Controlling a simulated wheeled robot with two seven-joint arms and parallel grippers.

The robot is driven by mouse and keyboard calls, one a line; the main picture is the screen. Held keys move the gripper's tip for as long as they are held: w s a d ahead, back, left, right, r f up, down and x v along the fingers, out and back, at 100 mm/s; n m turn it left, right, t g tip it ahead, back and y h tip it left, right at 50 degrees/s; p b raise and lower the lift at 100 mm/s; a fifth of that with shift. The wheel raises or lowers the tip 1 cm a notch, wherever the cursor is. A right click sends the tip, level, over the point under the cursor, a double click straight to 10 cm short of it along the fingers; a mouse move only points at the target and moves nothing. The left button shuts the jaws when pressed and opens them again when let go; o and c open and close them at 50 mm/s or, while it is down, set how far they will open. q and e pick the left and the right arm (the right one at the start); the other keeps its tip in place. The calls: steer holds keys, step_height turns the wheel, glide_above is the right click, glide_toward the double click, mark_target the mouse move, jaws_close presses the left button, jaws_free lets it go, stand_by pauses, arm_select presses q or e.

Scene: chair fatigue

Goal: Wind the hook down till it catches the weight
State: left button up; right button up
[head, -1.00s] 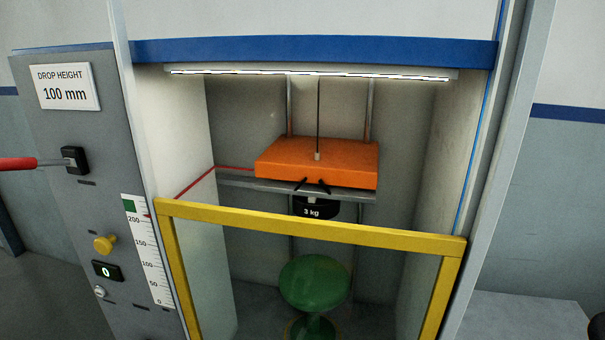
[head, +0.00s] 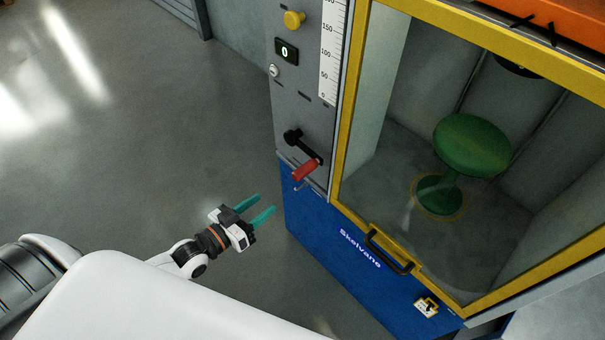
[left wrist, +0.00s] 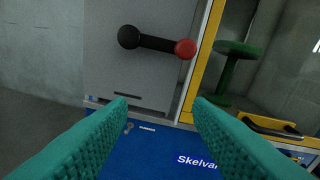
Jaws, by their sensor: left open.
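The crank has a black arm (head: 300,146) and a red handle (head: 305,170) on the grey side panel. In the left wrist view its red knob (left wrist: 186,48) points right of the black hub (left wrist: 128,37). My left gripper (head: 266,204) is open and empty, left of and below the crank, apart from it. Its teal fingers frame the lower part of the view in the left wrist view. An orange block (head: 565,18) is cut off at the top right. Dark prongs (head: 530,20) show below it. Part of the dark weight (head: 517,68) shows behind the yellow frame. Whether the hook touches it cannot be told.
A yellow-framed door (head: 350,110) with a black handle (head: 390,250) closes the cabinet. Inside stands a green stool (head: 472,146). Above the crank are a yellow knob (head: 293,19), a display reading 0 (head: 287,52) and a scale (head: 330,60). The floor at left is clear.

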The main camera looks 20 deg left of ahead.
arm_select(q)
steer(key=h, duration=0.1)
glide_toward(294, 177)
steer(key=f, duration=0.1)
steer(key=shift+t, duration=0.4)
steer(key=x, duration=1.2)
steer(key=shift+w+d+r, duration=0.1)
steer(key=shift+w+d, duration=0.1)
steer(key=shift+d, duration=0.05)
steer(key=shift+c, duration=0.6)
steer(key=shift+r, duration=0.1)
jaws_close()
